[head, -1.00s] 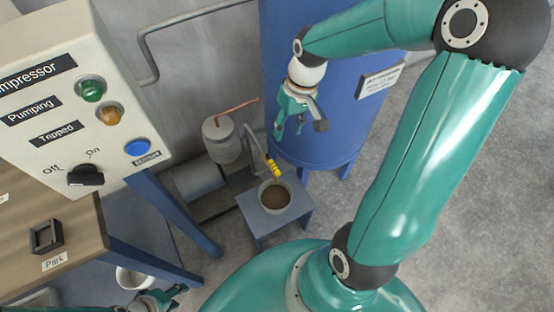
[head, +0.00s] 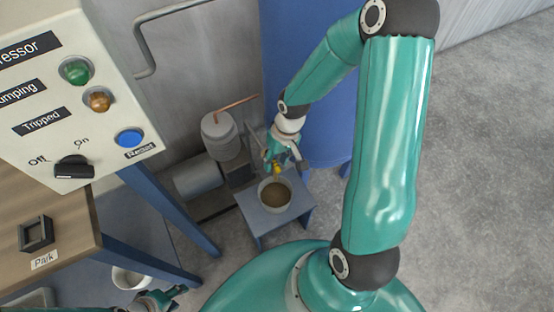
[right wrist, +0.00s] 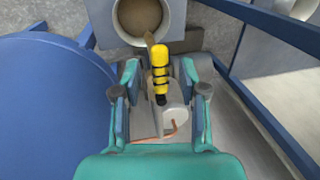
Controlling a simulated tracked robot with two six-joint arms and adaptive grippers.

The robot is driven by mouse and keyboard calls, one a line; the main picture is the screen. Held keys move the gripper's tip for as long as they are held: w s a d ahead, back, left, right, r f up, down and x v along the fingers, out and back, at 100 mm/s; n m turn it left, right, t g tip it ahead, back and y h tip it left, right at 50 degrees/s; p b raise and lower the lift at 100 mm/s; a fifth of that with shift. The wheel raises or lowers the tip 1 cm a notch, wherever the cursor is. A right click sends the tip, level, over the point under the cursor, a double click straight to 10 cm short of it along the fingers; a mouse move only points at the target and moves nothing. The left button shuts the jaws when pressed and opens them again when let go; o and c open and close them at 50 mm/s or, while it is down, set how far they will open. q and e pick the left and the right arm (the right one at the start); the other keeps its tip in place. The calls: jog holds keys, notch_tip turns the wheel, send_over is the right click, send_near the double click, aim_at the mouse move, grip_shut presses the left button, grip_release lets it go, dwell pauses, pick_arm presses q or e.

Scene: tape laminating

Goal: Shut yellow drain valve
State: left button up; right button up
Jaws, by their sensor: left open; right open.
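The yellow drain valve (head: 277,170) hangs at the end of a thin grey pipe, above a pot of brown liquid (head: 275,194). In the right wrist view its ribbed yellow body with dark bands (right wrist: 160,66) stands between the fingertips of my right gripper (right wrist: 160,80), with a gap visible on both sides. My right gripper (head: 283,163) is open and partly hides the valve in the head view. A narrow brownish strip (right wrist: 150,39) shows between valve and pot. My left gripper (head: 163,298) is open and empty at the bottom left, far from the valve.
The pot stands on a small blue-grey stand (head: 256,219). A large blue tank (head: 330,90) is close to my right arm. The compressor panel (head: 75,100) with lamps and a knob is at the left. A white bucket (head: 130,278) stands below. Grey floor at right is clear.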

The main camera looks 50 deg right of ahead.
grip_shut()
dwell(0.3)
jog(key=shift+d, duration=0.1)
